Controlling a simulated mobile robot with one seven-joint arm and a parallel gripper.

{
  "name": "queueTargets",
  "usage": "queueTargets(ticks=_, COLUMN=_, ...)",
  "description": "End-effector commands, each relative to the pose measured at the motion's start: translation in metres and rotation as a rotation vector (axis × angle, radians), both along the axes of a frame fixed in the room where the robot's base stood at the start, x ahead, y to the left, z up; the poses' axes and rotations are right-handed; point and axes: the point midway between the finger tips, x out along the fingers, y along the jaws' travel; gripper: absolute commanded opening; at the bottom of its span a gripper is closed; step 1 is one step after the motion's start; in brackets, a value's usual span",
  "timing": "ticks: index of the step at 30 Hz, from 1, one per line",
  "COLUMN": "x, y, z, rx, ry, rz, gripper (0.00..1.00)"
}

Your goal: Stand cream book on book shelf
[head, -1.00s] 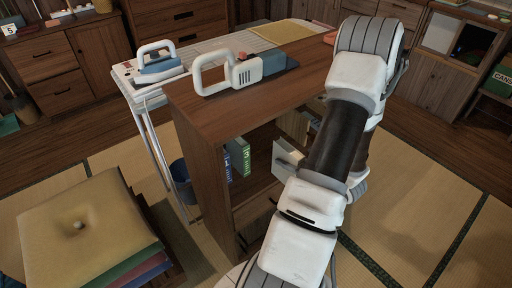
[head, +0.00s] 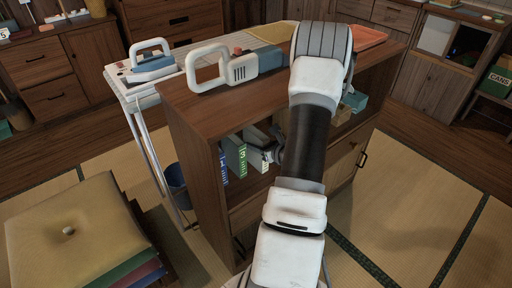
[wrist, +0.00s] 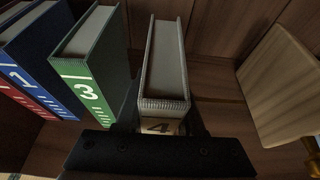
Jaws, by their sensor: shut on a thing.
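The cream book (wrist: 163,85), with a 4 on its spine, stands upright in my gripper (wrist: 160,122) in the wrist view. My gripper is shut on its spine end, inside the shelf opening. In the head view the cream book (head: 257,137) shows partly beside the green book, and my arm hides much around it. The book shelf (head: 194,140) is a brown wooden cabinet with an open compartment. A green book (wrist: 92,75) marked 3 and a blue book (wrist: 40,60) stand left of the cream book, with a gap between green and cream. A red book (wrist: 22,103) is at far left.
A tan wooden block-like object (wrist: 278,85) stands to the right in the compartment, with free room between it and the cream book. A white-handled appliance (head: 225,72) sits on the shelf top. Stacked cushions (head: 72,230) are at left.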

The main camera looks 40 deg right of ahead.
Motion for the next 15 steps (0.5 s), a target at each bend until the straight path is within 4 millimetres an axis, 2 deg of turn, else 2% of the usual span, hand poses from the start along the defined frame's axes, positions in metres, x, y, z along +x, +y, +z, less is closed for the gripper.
queueTargets(ticks=11, x=0.0001, y=-0.0005, z=-0.0044, rx=-0.002, ry=-0.003, rz=-0.001, gripper=0.00)
queueTargets(ticks=12, x=-0.0001, y=-0.0004, z=-0.0033, rx=-0.002, ry=-0.002, rz=-0.001, gripper=0.43)
queueTargets(ticks=15, x=-0.0003, y=-0.0004, z=-0.0032, rx=-0.001, ry=-0.001, rz=-0.001, gripper=0.61)
